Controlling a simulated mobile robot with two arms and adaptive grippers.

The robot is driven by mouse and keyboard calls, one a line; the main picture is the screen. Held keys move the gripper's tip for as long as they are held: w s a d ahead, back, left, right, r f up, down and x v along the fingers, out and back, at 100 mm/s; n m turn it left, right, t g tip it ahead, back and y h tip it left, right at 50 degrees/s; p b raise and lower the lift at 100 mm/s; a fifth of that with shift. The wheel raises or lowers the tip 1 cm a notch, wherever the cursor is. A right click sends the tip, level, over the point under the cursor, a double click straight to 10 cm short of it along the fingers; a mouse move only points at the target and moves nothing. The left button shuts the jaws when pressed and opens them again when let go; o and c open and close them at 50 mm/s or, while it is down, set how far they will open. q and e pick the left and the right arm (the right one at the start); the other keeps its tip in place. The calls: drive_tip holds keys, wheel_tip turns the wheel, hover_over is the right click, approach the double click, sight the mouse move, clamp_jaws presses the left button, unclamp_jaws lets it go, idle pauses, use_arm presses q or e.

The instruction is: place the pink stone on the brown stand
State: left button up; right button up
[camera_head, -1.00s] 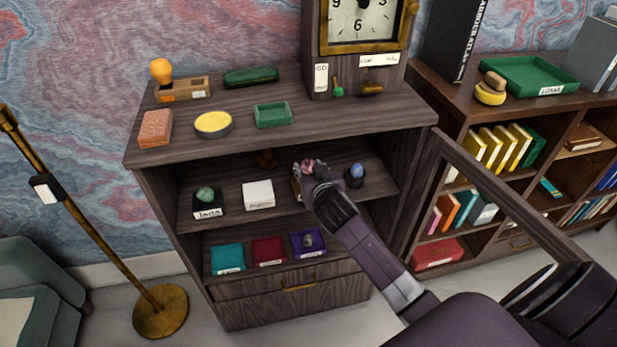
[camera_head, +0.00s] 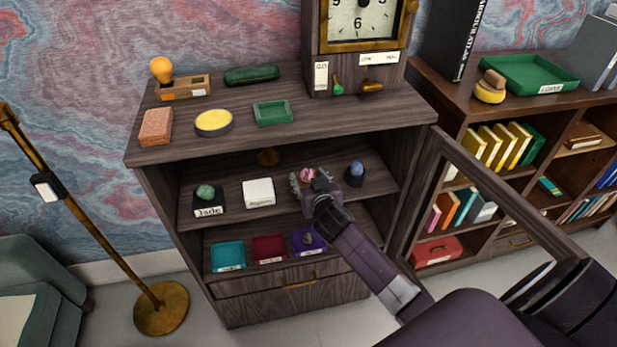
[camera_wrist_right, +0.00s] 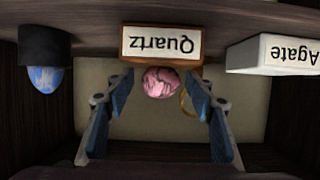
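The pink stone (camera_head: 307,175) is on the middle shelf of the cabinet. The right wrist view, which is upside down, shows the pink stone (camera_wrist_right: 161,82) against the brown stand (camera_wrist_right: 163,45) labelled "Quartz", apparently resting on it. My right gripper (camera_head: 312,181) reaches in from the lower right and hides most of the stand in the head view. In the wrist view its blue-padded fingers (camera_wrist_right: 160,78) are spread on both sides of the stone, with a visible gap on each side. My left gripper is not in view.
The white "Agate" stand (camera_head: 258,193) and the "Jade" stand (camera_head: 207,205) with a green stone are to the left. A blue stone (camera_head: 356,169) on a dark stand is to the right. An open cabinet door (camera_head: 490,185) stands right of my forearm. Coloured pads lie below.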

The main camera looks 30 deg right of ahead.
drive_tip(key=shift+r, duration=0.3)
drive_tip(key=shift+s+a, duration=0.1)
drive_tip(key=shift+s, duration=0.15)
drive_tip(key=v, duration=1.1)
drive_tip(key=s+a+f+n+g+y, duration=0.15)
drive_tip(key=s+f, duration=0.35)
drive_tip(key=f, duration=0.7)
drive_tip(key=s+a+f+n+g, duration=0.1)
drive_tip(key=s+a+f+g, duration=0.2)
drive_tip(key=f, duration=0.8)
drive_tip(key=s+f+n+g+y, duration=0.15)
drive_tip(key=s+f, duration=0.45)
drive_tip(key=f, duration=0.6)
drive_tip(key=s+a+f+g, duration=0.1)
drive_tip(key=s+f+g, duration=0.1)
drive_tip(key=s+f, duration=0.4)
drive_tip(key=s+a+f+n+g, duration=0.1)
drive_tip(key=s+f, duration=0.5)
drive_tip(key=s, duration=0.9)
drive_tip(key=s+a+f+g, duration=0.1)
drive_tip(key=s+f+g, duration=0.1)
drive_tip(key=s+f, duration=0.4)
drive_tip(key=s, duration=0.5)
drive_tip(key=shift+n+g+y, duration=0.3)
drive_tip(key=shift+g, duration=0.1)
